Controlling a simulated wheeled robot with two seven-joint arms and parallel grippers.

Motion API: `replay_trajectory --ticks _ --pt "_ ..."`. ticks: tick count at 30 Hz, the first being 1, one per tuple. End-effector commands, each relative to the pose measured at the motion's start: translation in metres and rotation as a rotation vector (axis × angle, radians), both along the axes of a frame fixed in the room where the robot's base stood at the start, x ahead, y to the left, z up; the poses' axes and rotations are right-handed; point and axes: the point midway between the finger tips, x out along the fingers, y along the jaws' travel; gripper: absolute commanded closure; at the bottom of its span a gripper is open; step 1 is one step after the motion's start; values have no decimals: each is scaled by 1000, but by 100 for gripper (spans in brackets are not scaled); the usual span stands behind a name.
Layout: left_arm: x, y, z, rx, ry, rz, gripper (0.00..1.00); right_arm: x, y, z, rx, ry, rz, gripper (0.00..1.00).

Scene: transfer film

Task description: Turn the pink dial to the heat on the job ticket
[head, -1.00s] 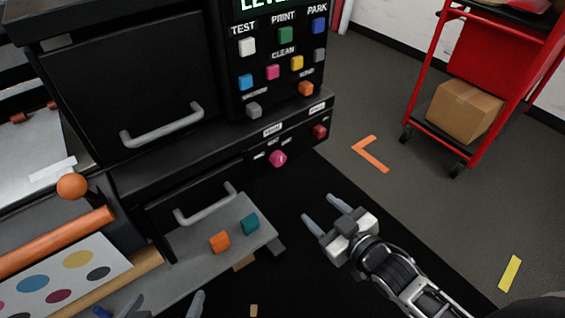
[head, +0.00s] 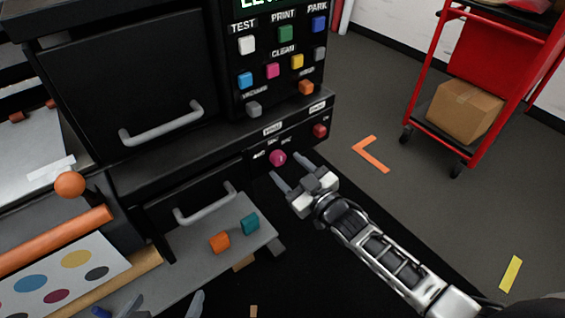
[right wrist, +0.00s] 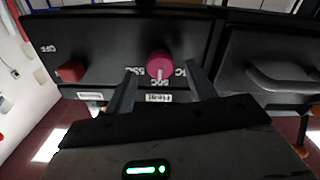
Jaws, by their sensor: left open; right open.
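The pink dial (head: 278,158) is on the black panel's lower front, with small labels around it. In the right wrist view the dial (right wrist: 159,62) shows a short white mark; the label there looks like "Heat", and the numbers around it are hard to read. My right gripper (head: 287,166) is open, just in front of the dial, its two fingertips on either side of it in the right wrist view; I cannot tell whether they touch. My left gripper (head: 168,299) is partly in view at the bottom edge and open. I cannot make out a job ticket.
A red knob (head: 320,131) sits right of the dial. Above are several coloured buttons, including an orange one (head: 306,88). A drawer handle (head: 205,205) and a grey shelf (head: 235,235) with orange and teal blocks lie lower left. A red cart (head: 470,80) stands at right.

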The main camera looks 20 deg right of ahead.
Motion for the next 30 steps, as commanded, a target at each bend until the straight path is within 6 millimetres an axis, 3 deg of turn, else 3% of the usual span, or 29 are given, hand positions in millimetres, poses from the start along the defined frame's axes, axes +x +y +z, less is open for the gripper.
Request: replay_trajectory --ticks 6,17,22,30 --pt "0 0 -1 -4 -2 0 0 25 9 0 0 0 0 45" --pt "-2 0 -3 -6 5 2 0 29 11 0 0 1 0 45" --pt "-2 0 -3 -7 5 2 0 29 11 0 0 1 0 86" --pt "-2 0 -2 -8 4 3 0 29 11 0 10 5 0 90"
